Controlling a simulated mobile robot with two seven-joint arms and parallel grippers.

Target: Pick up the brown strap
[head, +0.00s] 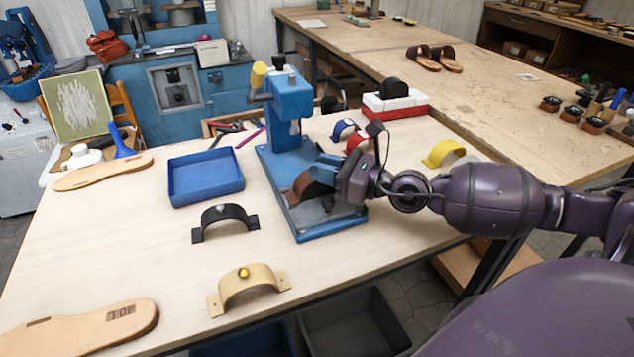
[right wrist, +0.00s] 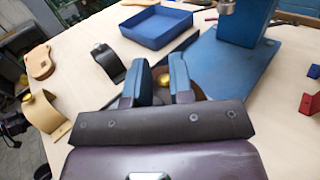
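The brown strap (head: 301,188) is a curved band with a foot, on the blue base plate of the press. My right gripper (head: 326,168) is low over its right part and hides much of it. In the right wrist view my two blue fingers (right wrist: 161,84) stand apart, with a gold stud (right wrist: 163,79) between them. Some brown of the strap shows beside the right-hand finger. I see no clear grip, and contact with the strap is hidden. My left gripper is not in view.
The blue press (head: 289,100) rises just behind my right gripper. A blue tray (head: 206,190), a black strap (head: 226,213) and a tan strap (head: 249,284) are to the left. Blue, red and yellow straps (head: 443,150) lie behind.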

